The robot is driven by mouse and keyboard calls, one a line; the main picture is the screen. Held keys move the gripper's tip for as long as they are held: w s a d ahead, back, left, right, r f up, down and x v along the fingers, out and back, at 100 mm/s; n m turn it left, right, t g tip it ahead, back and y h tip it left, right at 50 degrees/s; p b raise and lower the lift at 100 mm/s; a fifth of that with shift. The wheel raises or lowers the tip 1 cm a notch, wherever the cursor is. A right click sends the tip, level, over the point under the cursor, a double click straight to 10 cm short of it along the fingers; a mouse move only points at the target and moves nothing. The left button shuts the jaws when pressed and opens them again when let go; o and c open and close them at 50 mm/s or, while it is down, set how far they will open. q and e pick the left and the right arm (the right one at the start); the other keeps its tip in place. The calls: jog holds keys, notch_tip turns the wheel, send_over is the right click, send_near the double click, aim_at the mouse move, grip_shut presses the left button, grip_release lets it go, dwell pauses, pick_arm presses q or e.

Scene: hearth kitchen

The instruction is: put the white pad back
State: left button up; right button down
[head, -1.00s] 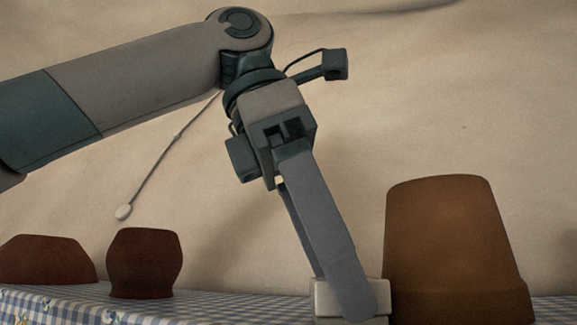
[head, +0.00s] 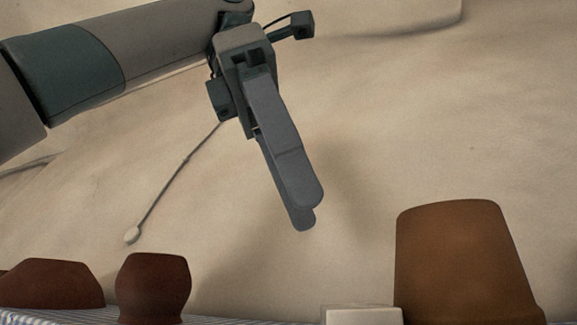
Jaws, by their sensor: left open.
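The white pad (head: 362,315) is a pale block at the bottom edge of the head view, just left of a large brown pot; its lower part is cut off by the frame. My left gripper (head: 303,212) is open and empty, raised above and to the left of the pad, clear of it. Its fingers point down and to the right, and one finger largely covers the other from this side. My right gripper is not in view.
The upturned brown pot (head: 462,265) stands close to the pad's right side. A dark red-brown rounded pot (head: 153,288) and a low dark red-brown bowl (head: 50,284) stand at the left. A thin cord with a pale end (head: 132,234) hangs against the plain wall.

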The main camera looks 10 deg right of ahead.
pick_arm(q)
jog(key=shift+a+r, duration=0.25)
jog(key=shift+r, duration=0.4)
dwell(0.3)
